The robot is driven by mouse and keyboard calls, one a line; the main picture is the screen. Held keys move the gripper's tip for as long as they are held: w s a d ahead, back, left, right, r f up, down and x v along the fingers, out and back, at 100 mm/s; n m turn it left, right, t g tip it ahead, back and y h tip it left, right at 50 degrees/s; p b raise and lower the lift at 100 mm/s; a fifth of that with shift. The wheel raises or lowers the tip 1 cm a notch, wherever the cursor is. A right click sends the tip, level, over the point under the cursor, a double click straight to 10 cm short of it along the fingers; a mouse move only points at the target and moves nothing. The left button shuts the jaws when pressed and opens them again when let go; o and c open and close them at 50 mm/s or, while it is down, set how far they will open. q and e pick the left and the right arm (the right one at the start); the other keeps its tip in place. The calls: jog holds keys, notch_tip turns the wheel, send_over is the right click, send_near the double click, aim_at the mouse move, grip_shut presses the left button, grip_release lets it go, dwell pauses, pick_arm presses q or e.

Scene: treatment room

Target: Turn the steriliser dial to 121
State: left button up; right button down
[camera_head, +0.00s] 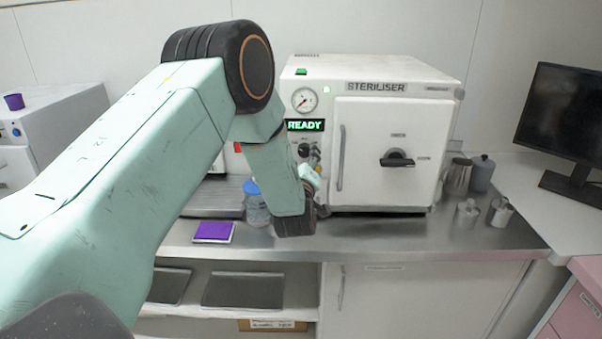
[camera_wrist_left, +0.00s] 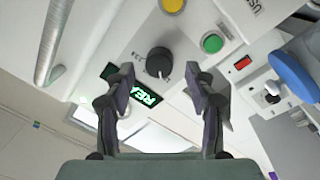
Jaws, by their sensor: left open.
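The white steriliser (camera_head: 390,130) stands on the steel counter, with a pressure gauge (camera_head: 304,99) and a green READY display (camera_head: 305,125) on its front panel. The dial also shows in the left wrist view (camera_wrist_left: 159,62), just beyond and between the fingertips. My left gripper (camera_wrist_left: 160,90) is open, its fingers on either side of the dial's line and apparently apart from it. In the head view the gripper is mostly hidden behind my arm. The dial's setting is unreadable. My right gripper is not in view.
A yellow button (camera_wrist_left: 173,5), a green button (camera_wrist_left: 212,43) and a red switch (camera_wrist_left: 243,63) lie near the dial. The steriliser door has a black handle (camera_head: 397,159). A blue-capped jar (camera_head: 256,207) and purple pad (camera_head: 213,232) sit on the counter; steel cups (camera_head: 467,214) stand right.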

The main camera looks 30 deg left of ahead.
pick_arm(q)
jog(key=v, duration=1)
jog(key=shift+s, duration=0.2)
